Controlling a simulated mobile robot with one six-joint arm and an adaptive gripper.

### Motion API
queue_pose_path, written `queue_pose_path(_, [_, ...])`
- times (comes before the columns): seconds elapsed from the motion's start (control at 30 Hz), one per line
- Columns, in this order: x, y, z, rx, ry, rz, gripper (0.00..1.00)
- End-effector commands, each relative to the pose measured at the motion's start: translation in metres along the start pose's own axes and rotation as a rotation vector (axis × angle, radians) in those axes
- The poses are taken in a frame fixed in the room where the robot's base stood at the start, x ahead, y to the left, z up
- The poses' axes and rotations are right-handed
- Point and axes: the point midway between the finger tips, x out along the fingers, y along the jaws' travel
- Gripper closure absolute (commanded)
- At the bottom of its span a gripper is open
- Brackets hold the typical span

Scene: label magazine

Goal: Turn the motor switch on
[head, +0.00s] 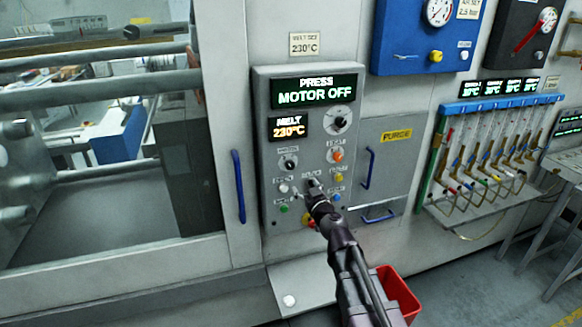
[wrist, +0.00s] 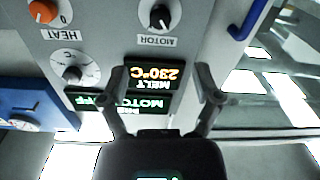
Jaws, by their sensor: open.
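The grey control panel (head: 262,150) has a top display (head: 314,92) reading "PRESS MOTOR OFF". The motor switch (head: 290,161) is a small black rotary knob on the panel's left, below the orange "MELT 230°C" display (head: 289,127). In the wrist view, which is upside down, the motor switch (wrist: 159,17) shows at the top centre, labelled MOTOR. My gripper (head: 313,184) is in front of the panel, lower right of the switch. Its two fingers stand apart with nothing between them in the wrist view (wrist: 163,80). It hides some lower panel controls.
The orange heat knob (head: 337,155) and a larger temperature dial (head: 338,121) are right of the switch. Several small coloured buttons lie below. A blue handle (head: 238,187) stands left of the panel, another (head: 368,168) right. A red bin (head: 398,292) is on the floor.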

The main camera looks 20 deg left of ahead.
Motion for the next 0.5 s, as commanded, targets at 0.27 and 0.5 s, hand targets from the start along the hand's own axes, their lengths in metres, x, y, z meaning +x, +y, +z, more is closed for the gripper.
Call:
queue_pose_path(0.27, [0.028,0.000,0.000,0.000,0.000,-0.001,0.18])
queue_pose_path(0.5, [0.064,0.001,0.000,0.000,0.000,-0.001,0.18])
